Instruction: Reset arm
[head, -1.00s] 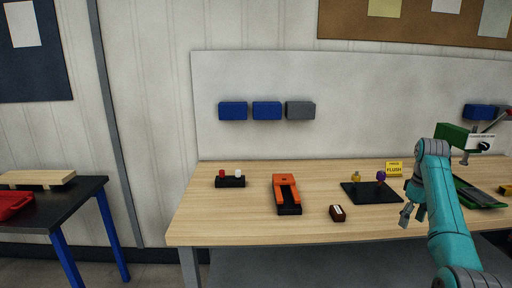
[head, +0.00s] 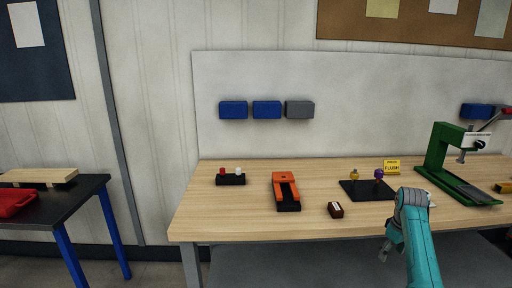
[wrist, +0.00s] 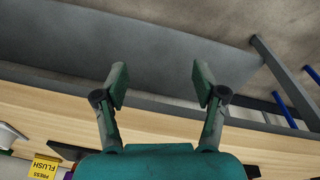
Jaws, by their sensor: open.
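My gripper (head: 385,250) hangs at the front edge of the wooden workbench (head: 240,220), right of its middle, in the head view. My teal arm comes up from the bottom right. In the wrist view my gripper (wrist: 160,85) shows its two dark green fingers spread apart with nothing between them. Beyond them are the bench's front edge and the grey surface below it.
A dark side table (head: 80,195) stands left.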

